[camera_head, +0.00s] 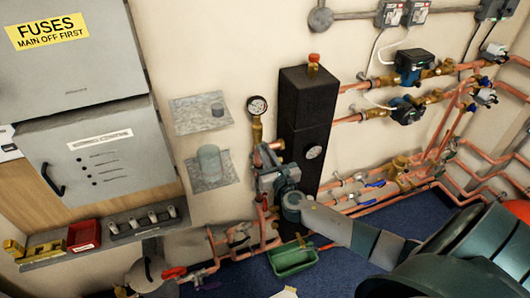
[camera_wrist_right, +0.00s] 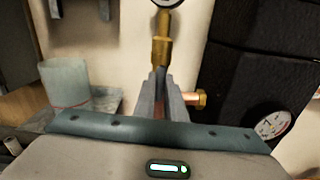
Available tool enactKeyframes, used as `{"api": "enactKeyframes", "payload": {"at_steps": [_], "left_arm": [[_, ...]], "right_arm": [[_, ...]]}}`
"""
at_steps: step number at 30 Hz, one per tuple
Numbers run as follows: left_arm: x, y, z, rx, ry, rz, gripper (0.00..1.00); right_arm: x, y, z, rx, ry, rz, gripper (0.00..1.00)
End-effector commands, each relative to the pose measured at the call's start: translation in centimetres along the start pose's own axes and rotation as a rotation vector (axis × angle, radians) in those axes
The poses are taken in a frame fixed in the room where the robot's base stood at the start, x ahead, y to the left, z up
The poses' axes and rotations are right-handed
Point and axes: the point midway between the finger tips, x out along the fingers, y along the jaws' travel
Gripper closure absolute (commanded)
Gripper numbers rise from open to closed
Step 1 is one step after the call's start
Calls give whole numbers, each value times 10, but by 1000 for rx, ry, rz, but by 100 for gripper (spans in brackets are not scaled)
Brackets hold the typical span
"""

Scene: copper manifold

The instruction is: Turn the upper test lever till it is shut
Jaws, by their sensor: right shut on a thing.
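My right gripper (camera_head: 268,158) reaches in from the lower right to the pipe left of the tall black block. It is shut on the upper test lever, just below a brass fitting (camera_head: 257,128) with a round gauge (camera_head: 257,105) on top. The fingers hide most of the lever; a little red (camera_wrist_right: 160,106) shows between them in the right wrist view. I cannot tell the lever's exact angle. The right gripper (camera_wrist_right: 161,92) points up at the brass fitting (camera_wrist_right: 161,50) there. My left gripper is not in view.
The black block (camera_head: 303,120) stands close right of the gripper. Two wall plates (camera_head: 200,112) are to the left, the lower one with a pale cup (camera_head: 209,160). Below are a red-handled valve (camera_head: 174,272) and a green tray (camera_head: 292,262). Copper pipes and pumps (camera_head: 412,65) fill the right.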

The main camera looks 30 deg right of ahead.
Motion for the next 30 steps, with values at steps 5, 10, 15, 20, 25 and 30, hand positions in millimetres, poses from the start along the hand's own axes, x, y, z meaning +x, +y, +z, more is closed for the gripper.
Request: {"api": "enactKeyframes", "payload": {"at_steps": [5,10,15,20,25,30], "left_arm": [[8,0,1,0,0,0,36],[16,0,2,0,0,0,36],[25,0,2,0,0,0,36],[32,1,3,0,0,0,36],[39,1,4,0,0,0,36],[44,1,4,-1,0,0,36]], "right_arm": [[0,0,-2,94,-1,0,100],[0,-1,-3,222,0,-1,100],[0,-3,-3,375,-1,-1,100],[0,-3,-3,530,-1,-1,100],[0,-4,-4,690,-1,-1,100],[0,-4,-4,853,-1,0,100]]}}
